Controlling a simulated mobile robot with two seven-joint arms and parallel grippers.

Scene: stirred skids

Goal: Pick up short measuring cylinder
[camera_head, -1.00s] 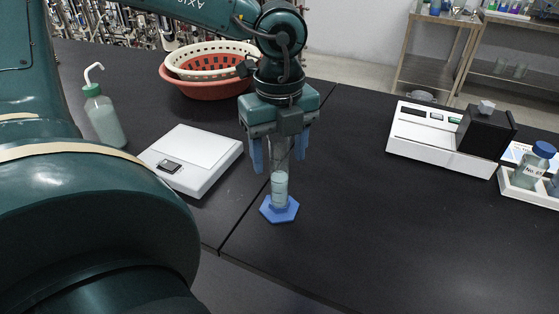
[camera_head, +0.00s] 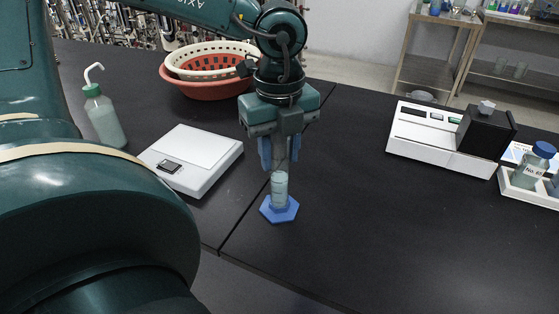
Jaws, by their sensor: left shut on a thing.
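The short measuring cylinder (camera_head: 279,189) stands upright on the black bench on its blue hexagonal base. It is clear and holds a pale liquid in its lower part. My left gripper (camera_head: 279,163) points straight down over it. Its two blue fingers are shut on the cylinder's upper part, one on each side. The gripper body hides the cylinder's top. The base appears to rest on the bench. My right gripper is not in view.
A white balance (camera_head: 205,150) lies left of the cylinder, and a wash bottle (camera_head: 104,118) stands farther left. Red and white baskets (camera_head: 205,88) sit behind. A white instrument (camera_head: 432,140) and a bottle rack (camera_head: 530,194) are at right. The bench front right is clear.

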